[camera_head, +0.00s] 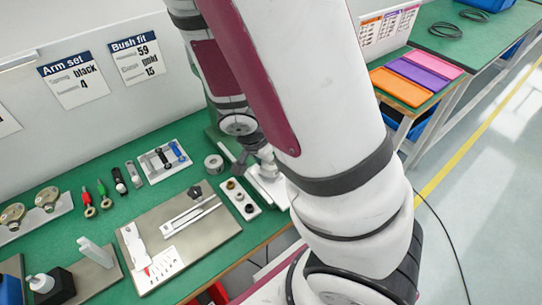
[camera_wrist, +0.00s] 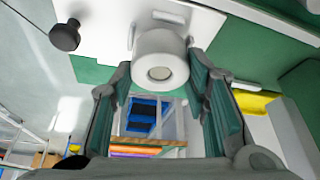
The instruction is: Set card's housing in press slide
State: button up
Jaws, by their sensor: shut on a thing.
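In the wrist view a light grey hollow cylinder, the housing (camera_wrist: 160,62), sits between the two fingertips of my gripper (camera_wrist: 160,75). My gripper is shut on it. The housing is in front of a white press plate (camera_wrist: 100,25) with a pale slide part (camera_wrist: 168,17). I cannot tell whether the housing touches it. A black ball knob (camera_wrist: 65,36) is left of the plate. In the head view my gripper (camera_head: 254,160) is low over the white press (camera_head: 272,188), partly hidden by my arm. The Bush fit card (camera_head: 138,60) on the wall reads 59 and gold 15.
Another grey ring (camera_head: 213,163) stands on the green bench left of my gripper. A white strip (camera_head: 250,207) holds several bushes close to the press. A metal plate (camera_head: 205,232) and an Arm set card (camera_head: 74,80) are further left. Coloured trays (camera_head: 418,75) lie on another bench.

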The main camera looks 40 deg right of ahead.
jog(key=shift+f, duration=0.75)
dwell(1.3)
jog(key=o, duration=1.3)
jog(key=shift+a+r, duration=0.2)
jog(key=shift+r, duration=0.3)
jog(key=v, duration=1.1)
jog(key=shift+a, duration=0.1)
